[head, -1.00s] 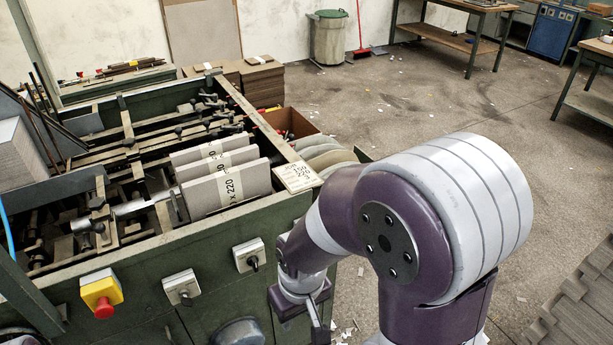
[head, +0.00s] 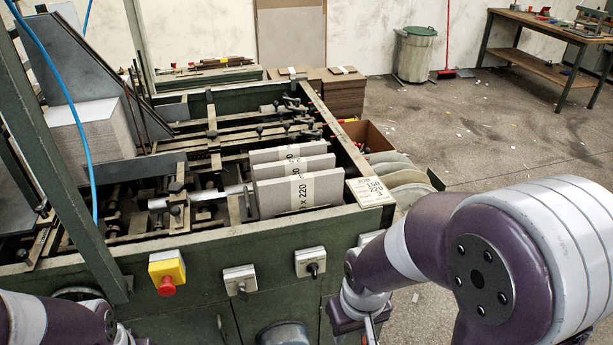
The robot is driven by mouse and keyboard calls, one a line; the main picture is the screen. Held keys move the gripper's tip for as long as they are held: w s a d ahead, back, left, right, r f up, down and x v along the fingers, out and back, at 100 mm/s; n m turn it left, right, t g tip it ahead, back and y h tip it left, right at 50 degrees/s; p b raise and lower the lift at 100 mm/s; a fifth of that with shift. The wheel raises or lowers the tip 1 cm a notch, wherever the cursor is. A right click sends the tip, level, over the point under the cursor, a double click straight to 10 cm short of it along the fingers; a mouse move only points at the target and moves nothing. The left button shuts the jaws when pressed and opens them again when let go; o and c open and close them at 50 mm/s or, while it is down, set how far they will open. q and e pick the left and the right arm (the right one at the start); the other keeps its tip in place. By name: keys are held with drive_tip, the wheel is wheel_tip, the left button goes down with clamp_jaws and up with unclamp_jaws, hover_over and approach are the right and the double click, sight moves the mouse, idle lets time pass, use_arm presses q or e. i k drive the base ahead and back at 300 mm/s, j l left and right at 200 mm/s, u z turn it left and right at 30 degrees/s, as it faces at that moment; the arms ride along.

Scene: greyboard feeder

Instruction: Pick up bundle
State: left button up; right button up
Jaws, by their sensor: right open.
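Three grey board bundles with white paper bands stand upright in a row in the feeder (head: 260,232). The front bundle (head: 330,188) has a band printed "x 220". The middle bundle (head: 318,164) and rear bundle (head: 262,157) are partly hidden behind it. My right gripper (head: 369,328) hangs below the feeder's front right corner, in front of its panel, empty and apart from the bundles. It is open; its fingertips run off the bottom edge. My left arm shows at the bottom left, but its fingers are out of view.
A job card (head: 370,191) lies on the feeder's right front corner. A red stop button (head: 167,285) and rotary switches (head: 311,263) stick out from the front panel. A grey board stack (head: 92,135) stands at left. A cardboard box (head: 368,137) and round discs (head: 400,176) are beyond the right side.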

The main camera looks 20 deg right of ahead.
sight(282, 194)
drive_tip(key=k+u, duration=0.15)
drive_tip(key=k, duration=0.5)
drive_tip(key=i+l+u, duration=0.1)
drive_tip(key=l+u, duration=0.15)
drive_tip(key=u, duration=0.2)
drive_tip(key=l+u, duration=0.3)
drive_tip(key=u, duration=0.2)
drive_tip(key=l+u, duration=0.3)
drive_tip(key=u, duration=0.15)
drive_tip(key=l+u, duration=0.25)
drive_tip(key=u, duration=0.2)
drive_tip(key=k+l, duration=0.15)
drive_tip(key=l, duration=0.3)
drive_tip(key=k+l, duration=0.15)
drive_tip(key=l, duration=0.35)
drive_tip(key=k+l, duration=0.15)
drive_tip(key=l, duration=0.3)
drive_tip(key=k+l, duration=0.15)
drive_tip(key=l, duration=0.3)
drive_tip(key=k+l, duration=0.15)
drive_tip(key=l, duration=0.35)
drive_tip(key=k+l, duration=0.15)
drive_tip(key=l, duration=0.3)
drive_tip(key=k+l, duration=0.15)
drive_tip(key=l, duration=0.3)
drive_tip(key=k+l, duration=0.15)
drive_tip(key=l, duration=0.35)
